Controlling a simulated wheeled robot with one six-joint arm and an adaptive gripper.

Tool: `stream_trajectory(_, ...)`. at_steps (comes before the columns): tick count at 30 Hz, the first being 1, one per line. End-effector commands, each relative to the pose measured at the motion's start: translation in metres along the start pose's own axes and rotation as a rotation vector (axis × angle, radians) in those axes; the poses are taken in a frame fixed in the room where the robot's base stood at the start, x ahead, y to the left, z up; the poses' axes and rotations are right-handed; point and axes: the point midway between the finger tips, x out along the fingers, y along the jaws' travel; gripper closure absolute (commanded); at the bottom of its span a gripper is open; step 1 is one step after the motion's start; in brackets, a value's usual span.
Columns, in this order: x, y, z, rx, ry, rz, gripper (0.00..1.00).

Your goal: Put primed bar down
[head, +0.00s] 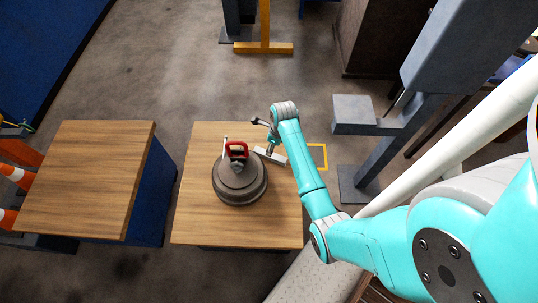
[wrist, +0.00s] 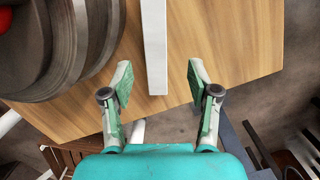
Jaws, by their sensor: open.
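A pale grey bar, which I take for the primed bar (wrist: 155,45), lies over the wooden top of the middle table (head: 215,225). In the wrist view it runs from the top edge down between my fingers, with a gap on both sides. My gripper (wrist: 160,82) is open around the bar's near end and touches neither side of it. In the head view the bar (head: 277,157) shows as a short light piece beside the dark round stack, below my wrist. My fingers are too small there to make out clearly.
A dark stepped round stack (head: 240,188) with a red handle (head: 236,149) stands close left of the bar. A second wood-topped table (head: 85,175) is at left. A grey machine post (head: 385,150) stands at right. The table's front part is clear.

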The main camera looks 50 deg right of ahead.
Motion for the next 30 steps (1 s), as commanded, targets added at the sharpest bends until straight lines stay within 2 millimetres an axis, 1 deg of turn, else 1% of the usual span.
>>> stream_trajectory(1, 0.005, 0.0, 0.0, 0.0, 0.0, 0.0, 0.4)
stream_trajectory(7, 0.017, 0.002, -0.001, -0.001, 0.0, 0.0, 0.4)
stream_trajectory(12, 0.04, 0.006, -0.002, -0.001, 0.001, 0.001, 0.4)
stream_trajectory(16, 0.055, 0.005, -0.001, -0.001, 0.0, -0.001, 0.4)
stream_trajectory(20, 0.061, 0.005, -0.001, -0.001, -0.001, -0.001, 0.4)
stream_trajectory(26, 0.061, 0.005, -0.001, -0.001, -0.001, -0.002, 0.4)
stream_trajectory(27, 0.061, 0.006, -0.001, -0.001, -0.001, -0.002, 0.5)
stream_trajectory(29, 0.061, 0.006, -0.002, -0.001, -0.001, -0.002, 0.65)
stream_trajectory(30, 0.061, 0.006, -0.002, -0.001, -0.001, -0.002, 0.75)
